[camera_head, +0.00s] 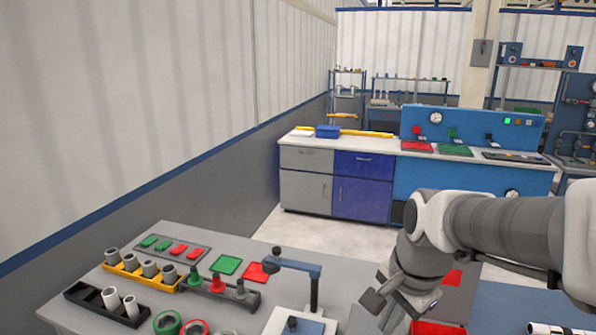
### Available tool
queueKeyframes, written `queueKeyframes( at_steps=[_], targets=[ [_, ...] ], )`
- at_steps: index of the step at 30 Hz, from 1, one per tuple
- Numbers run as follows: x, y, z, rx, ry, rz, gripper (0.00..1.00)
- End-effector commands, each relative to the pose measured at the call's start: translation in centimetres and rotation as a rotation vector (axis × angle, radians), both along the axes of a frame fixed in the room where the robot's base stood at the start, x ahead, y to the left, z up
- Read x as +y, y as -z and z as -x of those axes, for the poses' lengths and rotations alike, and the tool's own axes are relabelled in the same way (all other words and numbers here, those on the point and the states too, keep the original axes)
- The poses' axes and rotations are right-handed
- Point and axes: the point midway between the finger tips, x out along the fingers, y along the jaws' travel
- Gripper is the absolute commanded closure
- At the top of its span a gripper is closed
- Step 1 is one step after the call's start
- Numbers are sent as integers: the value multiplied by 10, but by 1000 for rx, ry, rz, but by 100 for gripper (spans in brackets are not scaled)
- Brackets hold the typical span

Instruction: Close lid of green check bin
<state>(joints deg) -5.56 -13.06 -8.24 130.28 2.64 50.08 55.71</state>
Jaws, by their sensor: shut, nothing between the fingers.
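I cannot tell for sure which thing is the green check bin, and no lid is clear to me. A round green-rimmed thing (167,322) stands at the front edge of the near table, cut off by the bottom of the picture. A flat green square (226,264) lies further back on the table. My gripper (376,306) is at the lower middle right, pointing down and left, shut and empty. It is well to the right of both green things, apart from them. My arm hides part of the table on the right.
A blue-armed stand (315,290) is between the green things and my gripper. A red square (256,272) lies nearby. Cabinets (335,180) stand behind.

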Motion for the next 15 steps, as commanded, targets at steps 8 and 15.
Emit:
queueKeyframes(
  at_steps=[8, 15],
  targets=[
    [5, -37, 55, -183, -558, 193, 100],
    [6, -47, 86, -262, -887, 370, 100]
  ],
)
